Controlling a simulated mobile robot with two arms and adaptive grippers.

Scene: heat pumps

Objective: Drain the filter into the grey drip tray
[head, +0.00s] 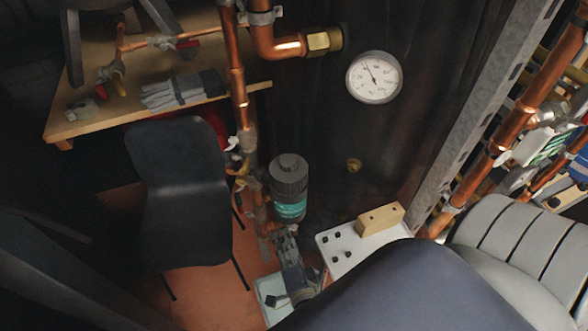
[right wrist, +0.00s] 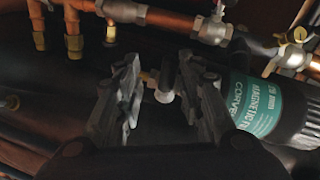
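The filter (head: 289,185) is a dark cylinder with a teal label, upright on the copper pipework in the head view. In the right wrist view the filter (right wrist: 275,100) lies to the right of my fingers. My right gripper (head: 284,238) is just below the filter in the head view. In the right wrist view its fingers (right wrist: 163,90) are apart, with a small fitting with a black stem and pale end (right wrist: 165,92) showing between them. I cannot tell whether they touch it. A pale tray-like surface (head: 270,288), perhaps the drip tray, is partly hidden below the gripper. My left gripper is not in view.
A black chair (head: 180,190) stands left of the filter. Gloves (head: 180,92) lie on a wooden bench (head: 75,125). A dial gauge (head: 374,77) is on the dark wall. A white panel (head: 340,262) bears a wooden block (head: 380,219). Copper pipes (head: 237,80) run close by.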

